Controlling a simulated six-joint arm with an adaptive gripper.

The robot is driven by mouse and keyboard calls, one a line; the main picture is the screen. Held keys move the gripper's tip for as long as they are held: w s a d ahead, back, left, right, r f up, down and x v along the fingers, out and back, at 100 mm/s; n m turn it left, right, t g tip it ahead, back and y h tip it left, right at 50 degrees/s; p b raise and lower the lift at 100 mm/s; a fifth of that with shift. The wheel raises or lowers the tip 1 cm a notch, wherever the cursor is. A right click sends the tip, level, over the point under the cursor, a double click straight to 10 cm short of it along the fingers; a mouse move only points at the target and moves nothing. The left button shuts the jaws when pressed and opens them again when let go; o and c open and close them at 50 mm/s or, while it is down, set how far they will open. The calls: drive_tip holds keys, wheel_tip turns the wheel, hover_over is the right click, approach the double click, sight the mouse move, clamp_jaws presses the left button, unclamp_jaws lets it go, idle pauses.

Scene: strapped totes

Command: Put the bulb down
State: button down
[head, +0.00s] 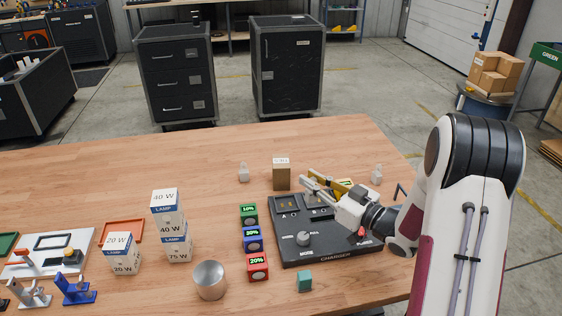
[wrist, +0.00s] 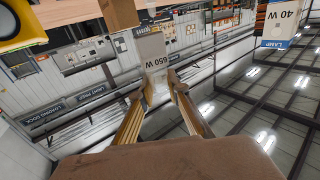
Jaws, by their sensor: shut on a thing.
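My gripper (head: 306,179) reaches in from the right over the back of the dark charger panel (head: 285,248). In the wrist view, the fingers (wrist: 158,92) are shut on a pale grey-white piece marked 650 W, which I take to be the bulb (wrist: 153,60). In the head view the held bulb is too small to make out clearly at the fingertips. Two other small pale bulb-like pieces stand on the table, one at the back (head: 243,173) and one right of the gripper (head: 377,174).
A brown box (head: 281,177) stands just left of the fingertips. Green (head: 249,214), blue (head: 253,239) and red (head: 257,267) percent cubes line the panel's left side. Lamp boxes (head: 178,245), a metal cup (head: 210,280) and a teal cube (head: 305,282) stand nearby. The back left table is clear.

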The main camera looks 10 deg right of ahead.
drive_tip(key=w+a+r, duration=0.3)
drive_tip(key=w+a, duration=0.1)
drive_tip(key=w, duration=0.3)
drive_tip(key=w+a+r, duration=0.2)
drive_tip(key=w+a, duration=0.2)
drive_tip(key=w, duration=0.2)
wheel_tip(320, 180, up, 4)
drive_tip(key=m+t+h, duration=0.2)
drive_tip(key=m+h, duration=0.1)
drive_tip(key=h, duration=0.1)
hover_over(281, 161)
wheel_tip(281, 161, down, 6)
drive_tip(key=shift+f, duration=0.15)
drive_tip(key=shift+f, duration=1.8)
drive_tip(key=shift+f, duration=0.1)
